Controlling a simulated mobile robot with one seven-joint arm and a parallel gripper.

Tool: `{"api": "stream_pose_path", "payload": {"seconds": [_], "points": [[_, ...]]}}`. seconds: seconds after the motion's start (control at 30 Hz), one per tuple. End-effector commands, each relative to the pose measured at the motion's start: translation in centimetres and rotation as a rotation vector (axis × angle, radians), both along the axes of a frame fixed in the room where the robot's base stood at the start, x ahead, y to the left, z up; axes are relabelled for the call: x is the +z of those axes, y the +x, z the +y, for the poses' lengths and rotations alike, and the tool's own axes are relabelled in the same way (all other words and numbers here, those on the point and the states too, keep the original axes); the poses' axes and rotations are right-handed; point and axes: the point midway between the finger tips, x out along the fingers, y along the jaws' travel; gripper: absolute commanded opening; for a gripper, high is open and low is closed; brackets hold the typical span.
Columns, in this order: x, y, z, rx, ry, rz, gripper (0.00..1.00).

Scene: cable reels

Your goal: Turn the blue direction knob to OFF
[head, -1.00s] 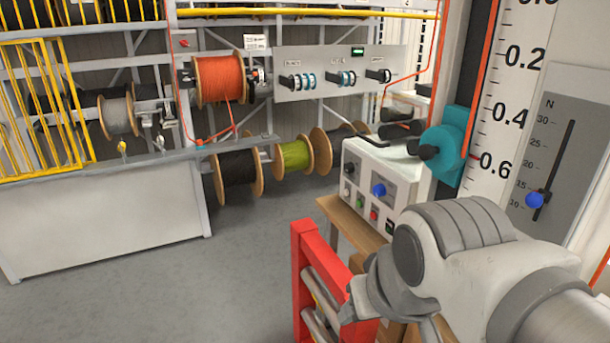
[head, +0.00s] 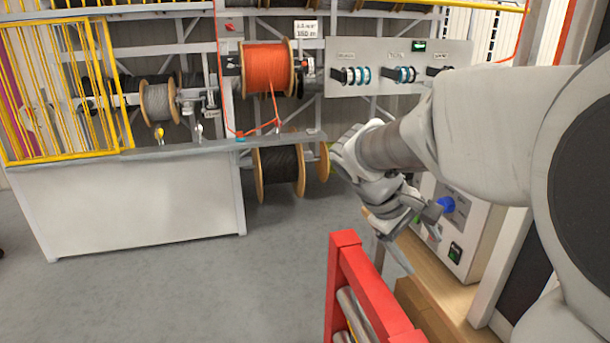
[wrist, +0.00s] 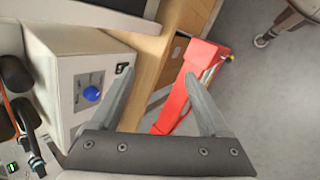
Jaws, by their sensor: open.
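The blue knob (head: 446,204) sits on the front panel of a pale control box (head: 481,228), partly behind my gripper in the head view. It also shows in the wrist view as a round blue knob (wrist: 91,94), left of my left finger. Its pointer setting and labels are too small to read. My gripper (head: 420,242) is in front of the box. In the wrist view, my gripper (wrist: 158,73) has its two fingers wide apart with nothing between them. It is apart from the knob.
The box stands on a wooden bench (head: 440,300). Cable reels (head: 268,70) and a grey counter (head: 135,205) are behind.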

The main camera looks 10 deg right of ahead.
Motion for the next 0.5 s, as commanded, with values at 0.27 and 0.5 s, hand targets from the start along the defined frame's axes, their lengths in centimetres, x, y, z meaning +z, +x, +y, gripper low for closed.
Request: {"api": "stream_pose_path", "payload": {"seconds": [0.27,0.5], "points": [[-4.8,8.1,-2.5,0.119,-0.41,0.194,0.8],[-6.9,14.9,-1.7,0.219,-0.768,0.3,0.8]]}}
